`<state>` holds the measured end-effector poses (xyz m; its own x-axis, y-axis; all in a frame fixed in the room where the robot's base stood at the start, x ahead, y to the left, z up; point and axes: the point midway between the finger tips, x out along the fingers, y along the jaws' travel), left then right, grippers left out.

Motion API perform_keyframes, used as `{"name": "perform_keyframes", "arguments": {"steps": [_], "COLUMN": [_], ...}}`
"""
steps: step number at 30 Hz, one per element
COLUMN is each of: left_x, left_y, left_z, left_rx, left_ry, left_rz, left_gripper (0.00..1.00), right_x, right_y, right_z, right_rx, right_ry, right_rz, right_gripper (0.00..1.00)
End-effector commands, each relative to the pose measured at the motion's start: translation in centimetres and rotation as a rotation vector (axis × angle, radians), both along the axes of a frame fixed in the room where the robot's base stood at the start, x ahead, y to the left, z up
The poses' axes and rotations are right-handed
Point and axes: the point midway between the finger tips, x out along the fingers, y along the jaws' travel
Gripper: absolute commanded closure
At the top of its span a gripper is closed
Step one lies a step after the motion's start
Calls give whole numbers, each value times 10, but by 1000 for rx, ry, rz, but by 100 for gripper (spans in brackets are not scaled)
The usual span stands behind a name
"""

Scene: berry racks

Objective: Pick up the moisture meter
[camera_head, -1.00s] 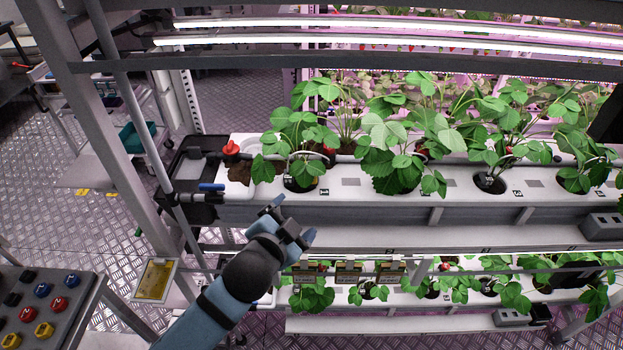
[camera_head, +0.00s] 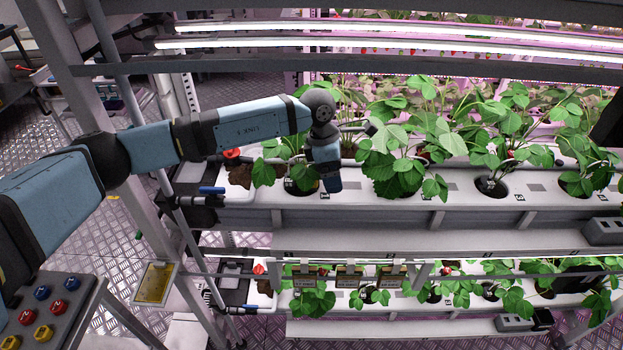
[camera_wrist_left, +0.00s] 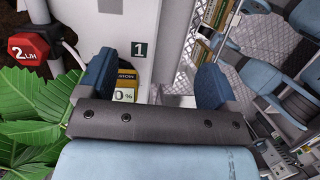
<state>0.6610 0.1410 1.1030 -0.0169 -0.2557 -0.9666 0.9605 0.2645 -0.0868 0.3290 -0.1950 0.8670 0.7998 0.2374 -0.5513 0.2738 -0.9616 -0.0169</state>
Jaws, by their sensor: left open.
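The moisture meter (camera_wrist_left: 125,92) shows in the left wrist view as a yellow and black body with a display reading "0 %". The meter's lower part is hidden behind the gripper. In the head view my left gripper (camera_head: 333,186) points down at the front edge of the upper trough (camera_head: 350,189), and I cannot make out the meter there. My right gripper is not in view.
Strawberry plants (camera_head: 393,170) stand close to the gripper's right. A lower rack (camera_head: 390,326) runs below. A button panel (camera_head: 45,310) is at the lower left.

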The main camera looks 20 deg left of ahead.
Motion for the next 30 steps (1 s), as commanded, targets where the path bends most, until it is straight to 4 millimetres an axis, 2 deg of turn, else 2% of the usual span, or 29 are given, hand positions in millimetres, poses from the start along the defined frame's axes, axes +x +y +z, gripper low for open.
{"name": "perform_keyframes", "arguments": {"steps": [1, 3, 6, 17, 25, 30], "left_x": [11, 19, 24, 26, 26, 30], "left_y": [22, 45, 61, 63, 60, 61], "left_z": [8, 14, 19, -12, -51, -56], "left_rx": [90, 181, 249, 261, 260, 260], "left_ry": [-12, -17, -17, -14, -15, -13], "left_rz": [4, 8, 12, 13, 12, 12], "left_gripper": [15, 15, 15, 15, 15, 15], "right_x": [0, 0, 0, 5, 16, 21], "right_y": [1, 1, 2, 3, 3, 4], "right_z": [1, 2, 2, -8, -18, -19], "right_rx": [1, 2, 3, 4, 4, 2], "right_ry": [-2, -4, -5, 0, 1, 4], "right_rz": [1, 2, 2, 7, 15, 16], "right_gripper": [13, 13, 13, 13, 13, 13]}}
